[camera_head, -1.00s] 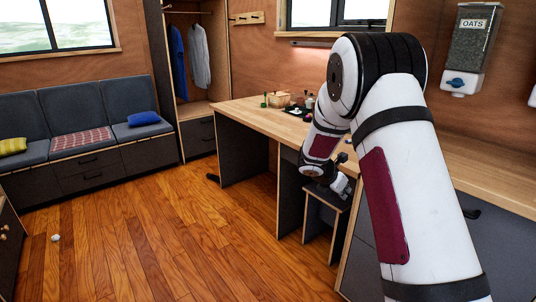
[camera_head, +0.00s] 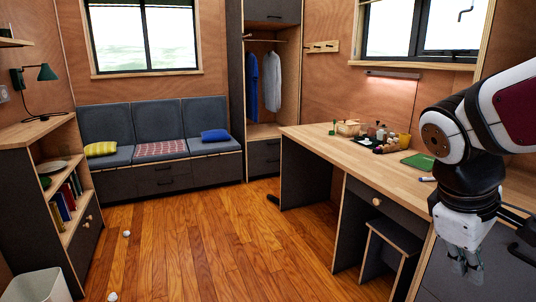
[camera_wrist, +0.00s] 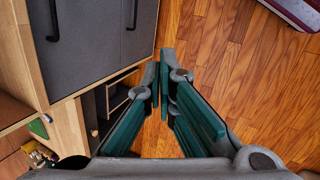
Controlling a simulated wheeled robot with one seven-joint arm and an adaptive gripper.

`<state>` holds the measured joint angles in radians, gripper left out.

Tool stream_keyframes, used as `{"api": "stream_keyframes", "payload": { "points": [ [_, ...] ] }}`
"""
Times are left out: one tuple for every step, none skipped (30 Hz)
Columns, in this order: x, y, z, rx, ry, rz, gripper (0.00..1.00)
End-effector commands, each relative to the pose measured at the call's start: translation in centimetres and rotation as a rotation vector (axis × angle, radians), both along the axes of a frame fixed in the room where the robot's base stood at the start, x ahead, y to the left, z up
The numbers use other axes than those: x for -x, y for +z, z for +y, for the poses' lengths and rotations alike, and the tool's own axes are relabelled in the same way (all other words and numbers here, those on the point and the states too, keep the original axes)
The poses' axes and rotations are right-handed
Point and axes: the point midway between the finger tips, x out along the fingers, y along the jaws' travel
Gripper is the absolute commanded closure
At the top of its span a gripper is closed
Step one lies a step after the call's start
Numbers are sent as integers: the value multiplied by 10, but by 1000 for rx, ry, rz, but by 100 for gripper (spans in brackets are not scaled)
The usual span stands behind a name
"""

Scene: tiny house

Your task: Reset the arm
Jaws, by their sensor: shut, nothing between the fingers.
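My gripper (camera_head: 465,264) hangs at the right of the head view, fingers pointing down, in front of the desk's dark drawer fronts. In the wrist view its two green-padded fingers (camera_wrist: 163,72) are together at the tips, with nothing between them. My arm is folded in from the right edge. The wooden desk (camera_head: 340,150) stands just behind and left of the gripper. In the wrist view a grey cabinet front (camera_wrist: 90,45) with dark handles is at the left, and bare floor lies beyond the fingertips.
A stool (camera_head: 391,240) stands under the desk. A bookshelf (camera_head: 38,137) and a white bin (camera_head: 38,286) are at the left. A cushioned bench (camera_head: 160,178) is at the back. Two small white objects lie on the floor (camera_head: 200,230), whose middle is clear.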

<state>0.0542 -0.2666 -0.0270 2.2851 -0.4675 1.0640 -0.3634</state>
Motion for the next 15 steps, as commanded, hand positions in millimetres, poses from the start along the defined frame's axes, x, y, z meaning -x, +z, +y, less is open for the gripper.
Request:
{"api": "stream_keyframes", "payload": {
  "points": [
    [21,3,12,-41,-58,-28,100],
    [33,3,19,-68,-94,-41,100],
    [48,2,28,-103,-141,-54,100],
    [59,1,34,-130,-174,-64,100],
    [69,0,41,-154,-206,-72,100],
    [81,-1,49,-185,-245,-82,100],
    [90,-3,55,-208,-271,-86,100],
    [97,-4,60,-228,-295,-91,100],
    [107,-6,67,-254,-325,-95,100],
    [114,-7,71,-271,-346,-98,100],
    [120,-8,76,-289,-364,-100,100],
    [128,-10,81,-310,-390,-104,100],
    [134,-12,85,-326,-406,-105,100],
    [139,-13,89,-342,-423,-107,100],
    [146,-15,95,-361,-444,-108,100]
  ]
}}
